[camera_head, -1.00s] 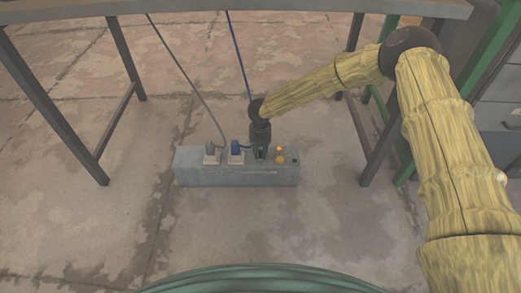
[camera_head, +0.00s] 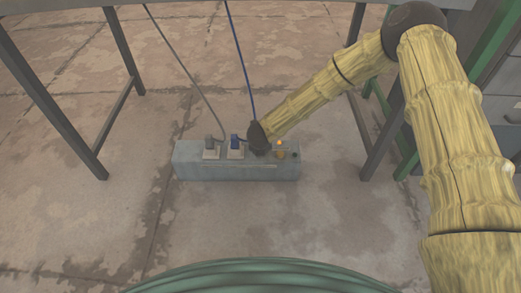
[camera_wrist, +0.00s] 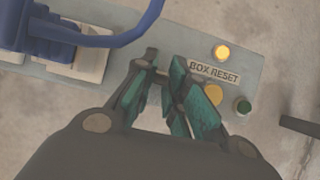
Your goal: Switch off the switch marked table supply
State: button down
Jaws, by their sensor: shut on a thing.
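A long grey power box (camera_head: 235,172) lies on the floor; its top also shows in the wrist view (camera_wrist: 255,70). My gripper is over its middle top, right of the blue plug (camera_head: 235,141). In the wrist view, my teal-tipped gripper (camera_wrist: 160,90) is close around a small grey part on the box top, mostly hidden between the fingers. A "BOX RESET" label (camera_wrist: 214,72) is just right of the fingers. No table supply marking is readable. In the head view my wrist hides the fingertips.
A grey plug (camera_head: 209,142) stands left of the blue one, both with cords rising. Right of my fingers are an amber light (camera_wrist: 221,52), a lower amber round part (camera_wrist: 213,95) and a green button (camera_wrist: 242,106). Table legs (camera_head: 125,105) stand either side.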

jog(key=shift+s+f+t+b, duration=0.2)
jog(key=shift+s+t+b, duration=0.15)
jog(key=shift+t+b, duration=0.5)
jog(key=shift+s+f+t+b, duration=0.15)
jog(key=shift+s+t+b, duration=0.3)
jog(key=shift+t, duration=0.7)
jog(key=c, duration=1.4)
grip_release()
jog(key=shift+c, duration=0.2)
jog(key=v, duration=1.2)
jog(key=shift+f, duration=0.15)
jog(key=shift+s, duration=0.1)
